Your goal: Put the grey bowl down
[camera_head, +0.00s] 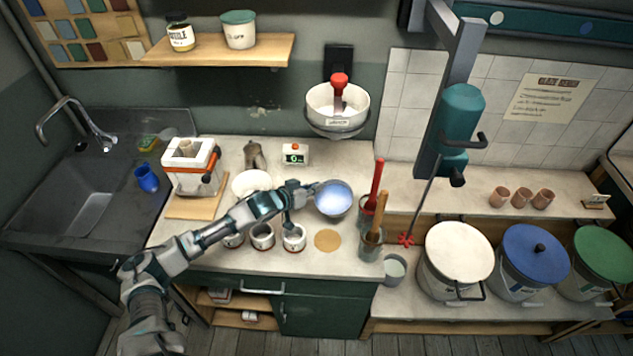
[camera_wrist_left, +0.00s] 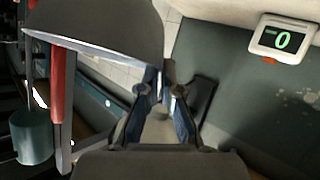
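The grey bowl (camera_head: 333,198) is at the middle of the counter, upright, with a pale bluish-white inside. My left gripper (camera_head: 311,190) reaches it from the left, at its rim. In the left wrist view the dark outside of the bowl (camera_wrist_left: 95,28) fills the upper left. The gripper fingers (camera_wrist_left: 163,92) close together on the bowl's edge there. I cannot tell whether the bowl touches the counter or hangs just above it. My right gripper is in neither view.
A round tan mat (camera_head: 327,240) lies bare in front of the bowl. Several white cups (camera_head: 263,237) stand to its left. A tool holder (camera_head: 370,245) with upright handles stands to the right.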

